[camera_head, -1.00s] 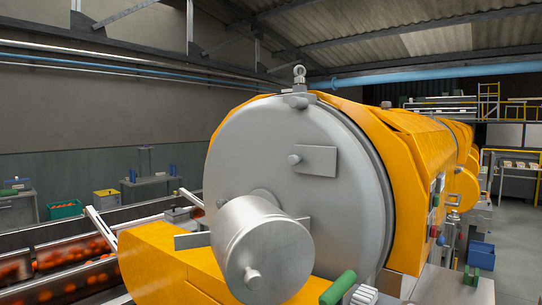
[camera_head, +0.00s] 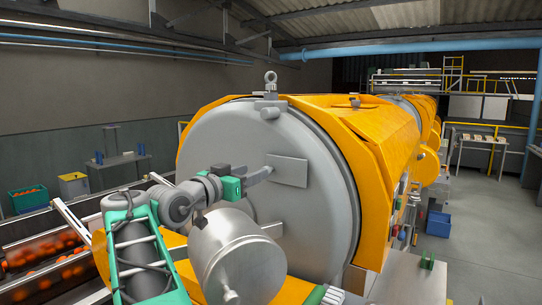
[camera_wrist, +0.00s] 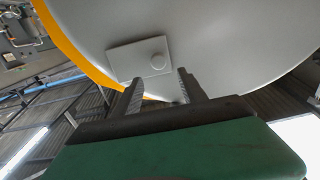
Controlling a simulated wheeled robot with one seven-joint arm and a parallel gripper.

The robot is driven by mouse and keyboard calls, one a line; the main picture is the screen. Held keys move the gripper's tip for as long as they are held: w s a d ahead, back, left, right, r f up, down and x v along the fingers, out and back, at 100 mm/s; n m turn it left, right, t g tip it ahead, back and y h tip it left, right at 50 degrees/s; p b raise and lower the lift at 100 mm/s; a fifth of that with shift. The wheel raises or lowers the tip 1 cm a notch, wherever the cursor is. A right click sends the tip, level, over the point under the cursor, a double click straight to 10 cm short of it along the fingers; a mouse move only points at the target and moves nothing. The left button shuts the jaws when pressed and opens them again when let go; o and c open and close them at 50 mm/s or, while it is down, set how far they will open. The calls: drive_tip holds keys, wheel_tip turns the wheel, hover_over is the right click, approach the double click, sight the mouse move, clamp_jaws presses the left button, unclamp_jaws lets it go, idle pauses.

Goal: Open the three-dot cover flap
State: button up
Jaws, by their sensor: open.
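A small grey rectangular flap (camera_head: 291,173) sits on the big round grey end cover (camera_head: 318,215) of the orange machine. Contact cannot be told.
A grey cylinder (camera_head: 240,255) juts from the end cover, below my gripper. A lifting ring (camera_head: 270,79) stands on top of the machine. A conveyor with oranges (camera_head: 45,255) runs at the left. The floor at the right (camera_head: 480,220) is mostly free.

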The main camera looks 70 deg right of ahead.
sight(265, 166)
drive_tip(key=d+p, duration=0.1)
drive_tip(key=d, duration=0.1)
drive_tip(key=d+p, duration=0.1)
drive_tip(key=d, duration=0.1)
drive_tip(key=s+d+p, duration=0.1)
drive_tip(key=d, duration=0.2)
drive_tip(key=shift+s+r, duration=0.1)
drive_tip(key=shift+d, duration=0.2)
drive_tip(key=shift+c, duration=0.2)
clamp_jaws()
idle(0.7)
